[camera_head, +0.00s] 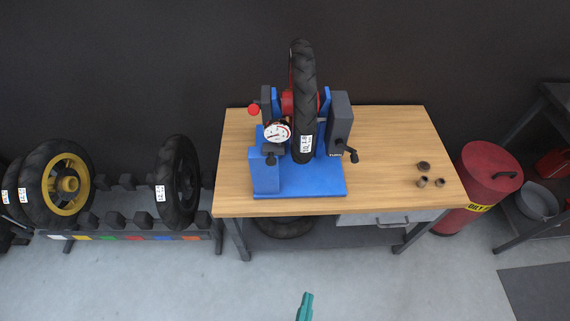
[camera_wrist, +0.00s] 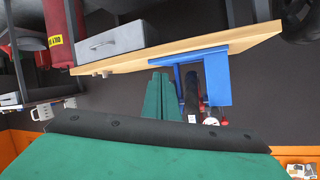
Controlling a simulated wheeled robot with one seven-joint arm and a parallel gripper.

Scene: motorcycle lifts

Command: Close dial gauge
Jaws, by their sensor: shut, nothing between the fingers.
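The dial gauge (camera_head: 278,132) has a round white face and sits on the front left of the blue wheel stand (camera_head: 265,178), beside the mounted black tyre (camera_head: 304,100). The stand is on the wooden workbench (camera_head: 390,170). In the wrist view the picture is turned over, and the gauge (camera_wrist: 211,121) shows small and partly hidden below the blue stand (camera_wrist: 217,78). My gripper (camera_wrist: 163,88) has teal fingers held together, empty and apart from the stand. In the head view only its teal end (camera_head: 306,305) shows at the bottom edge, in front of the bench.
Several small round parts (camera_head: 423,181) lie on the bench's right side. A grey drawer (camera_head: 390,218) hangs under the bench. The floor in front is clear.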

